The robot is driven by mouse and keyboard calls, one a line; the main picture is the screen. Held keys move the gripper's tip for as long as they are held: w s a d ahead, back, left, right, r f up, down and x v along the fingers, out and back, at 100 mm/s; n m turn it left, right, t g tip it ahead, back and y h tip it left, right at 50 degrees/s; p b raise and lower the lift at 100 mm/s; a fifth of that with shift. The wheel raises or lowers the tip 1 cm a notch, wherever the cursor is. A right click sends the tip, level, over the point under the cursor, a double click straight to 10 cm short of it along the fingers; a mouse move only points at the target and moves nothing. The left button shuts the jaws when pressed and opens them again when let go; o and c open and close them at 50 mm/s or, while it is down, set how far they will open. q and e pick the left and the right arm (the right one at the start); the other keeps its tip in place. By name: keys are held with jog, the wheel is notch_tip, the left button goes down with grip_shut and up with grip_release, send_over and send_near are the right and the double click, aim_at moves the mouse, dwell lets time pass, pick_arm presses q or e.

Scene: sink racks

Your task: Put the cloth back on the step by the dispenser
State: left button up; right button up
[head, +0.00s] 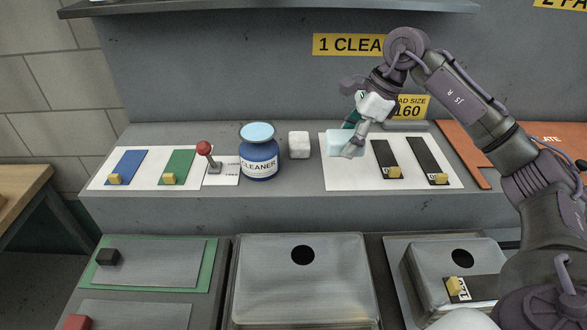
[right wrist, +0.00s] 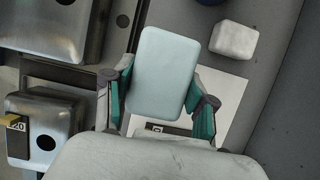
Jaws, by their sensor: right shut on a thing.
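My right gripper (head: 356,145) is shut on a pale blue, rounded flat pad, which I take as the cloth (head: 342,143). In the right wrist view the cloth (right wrist: 162,75) sits between the teal fingers of the gripper (right wrist: 162,100). It is over the left end of the right white panel on the grey step (head: 300,184); I cannot tell whether it touches. The dispenser, a blue jar marked CLEANER (head: 260,168) with a light blue lid, stands on the step to the left. A white block (head: 299,145) sits between the jar and the cloth. My left gripper is not in view.
Left of the jar are a red-knobbed lever (head: 204,149) and blue (head: 128,162) and green (head: 179,162) strips with yellow blocks. Two black strips (head: 386,156) lie right of the cloth. Metal basins (head: 302,292) stand below in front. Bare step shows along its front edge.

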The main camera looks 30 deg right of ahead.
jog(key=p, duration=0.2)
send_near(296, 179)
jog(key=shift+w+a+f+p, duration=0.3)
jog(key=shift+a+f, duration=0.1)
jog(key=shift+a, duration=0.15)
jog(key=shift+w+a+f+p, duration=0.15)
jog(key=shift+w+a+f, duration=0.25)
jog(key=shift+a, duration=0.2)
jog(key=shift+a+f, duration=0.1)
jog(key=shift+f, duration=0.15)
notch_tip(296, 179, down, 3)
jog(key=shift+f+p, duration=0.15)
jog(key=shift+p, duration=0.6)
jog(key=shift+f, duration=0.5)
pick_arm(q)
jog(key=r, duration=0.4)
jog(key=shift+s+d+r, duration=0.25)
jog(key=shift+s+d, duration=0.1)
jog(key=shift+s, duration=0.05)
pick_arm(e)
jog(key=o, duration=1.1)
jog(key=shift+r, duration=0.1)
